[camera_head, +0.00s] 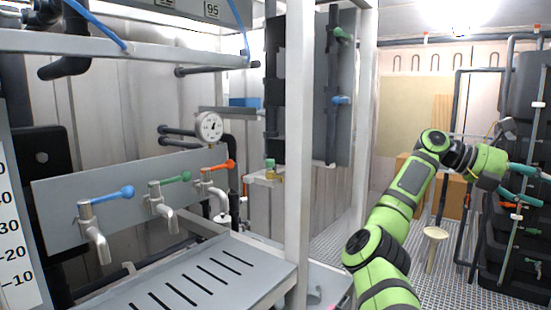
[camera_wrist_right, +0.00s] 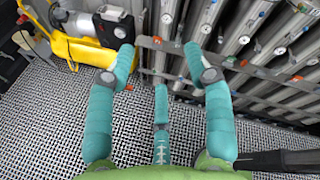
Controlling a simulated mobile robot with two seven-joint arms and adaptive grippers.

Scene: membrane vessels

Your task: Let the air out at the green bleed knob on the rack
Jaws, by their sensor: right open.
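The rack of dark vessels (camera_head: 512,240) stands at the far right of the head view. A small green part (camera_head: 531,231) shows low on it, too small to tell whether it is the bleed knob. My left gripper is out of view.
In the wrist view, a yellow-framed machine (camera_wrist_right: 85,50) stands at upper left over the grated floor (camera_wrist_right: 50,115). In the head view, a white post (camera_head: 299,130) and a slotted drain tray (camera_head: 190,280) stand left of my right arm.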

